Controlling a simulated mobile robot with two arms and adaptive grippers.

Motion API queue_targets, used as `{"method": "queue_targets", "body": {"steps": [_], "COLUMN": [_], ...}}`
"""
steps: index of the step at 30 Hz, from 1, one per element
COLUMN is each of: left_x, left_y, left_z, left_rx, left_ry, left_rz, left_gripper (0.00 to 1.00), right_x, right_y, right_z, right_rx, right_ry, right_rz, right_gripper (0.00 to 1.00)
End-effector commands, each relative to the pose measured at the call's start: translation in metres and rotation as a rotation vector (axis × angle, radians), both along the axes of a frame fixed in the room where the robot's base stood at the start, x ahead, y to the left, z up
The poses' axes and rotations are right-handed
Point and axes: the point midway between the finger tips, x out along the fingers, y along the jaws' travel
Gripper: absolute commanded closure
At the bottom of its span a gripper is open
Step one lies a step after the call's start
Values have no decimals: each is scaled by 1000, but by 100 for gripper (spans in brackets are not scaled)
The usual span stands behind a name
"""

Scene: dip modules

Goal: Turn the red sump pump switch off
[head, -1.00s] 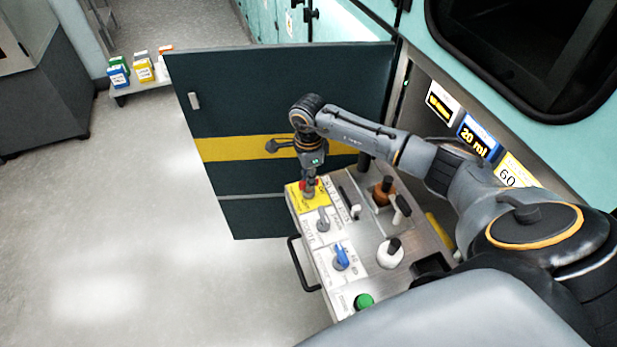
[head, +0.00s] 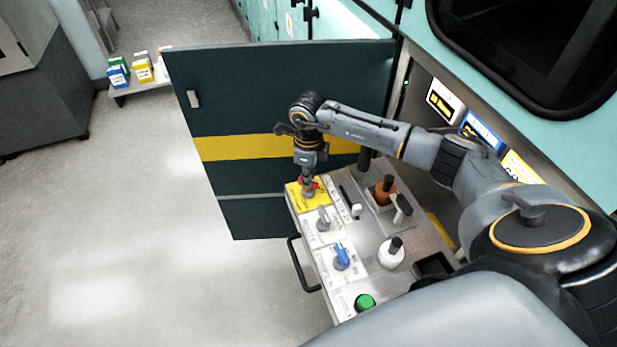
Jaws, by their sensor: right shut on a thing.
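The red switch (head: 316,184) sits on a yellow plate (head: 298,200) at the far left corner of the pull-out panel. My right gripper (head: 308,187) points down over it from above, with its fingers shut on the red switch. The fingers hide most of the switch, so its exact angle cannot be read. My left gripper is not in the head view.
The panel (head: 366,245) also carries a grey switch (head: 323,220), a blue switch (head: 342,256), a green button (head: 364,302) and levers with orange-brown (head: 384,192) and white (head: 391,252) bases. An open dark green door (head: 290,95) stands close behind my gripper.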

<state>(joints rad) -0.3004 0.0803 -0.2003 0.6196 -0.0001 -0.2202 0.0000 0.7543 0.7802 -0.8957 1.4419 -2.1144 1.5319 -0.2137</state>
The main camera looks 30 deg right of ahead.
Motion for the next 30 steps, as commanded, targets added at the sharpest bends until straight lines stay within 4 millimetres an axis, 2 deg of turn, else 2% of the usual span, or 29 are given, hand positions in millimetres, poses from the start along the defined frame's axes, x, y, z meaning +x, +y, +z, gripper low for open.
{"method": "queue_targets", "body": {"steps": [18, 30], "left_x": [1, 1], "left_y": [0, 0], "left_z": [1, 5], "left_rx": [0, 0], "left_ry": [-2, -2], "left_rz": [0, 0], "left_gripper": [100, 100], "right_x": [0, 0], "right_y": [0, 0], "right_z": [1, 1], "right_rx": [-1, 0], "right_ry": [0, -1], "right_rz": [-580, -852], "right_gripper": [100, 100]}}
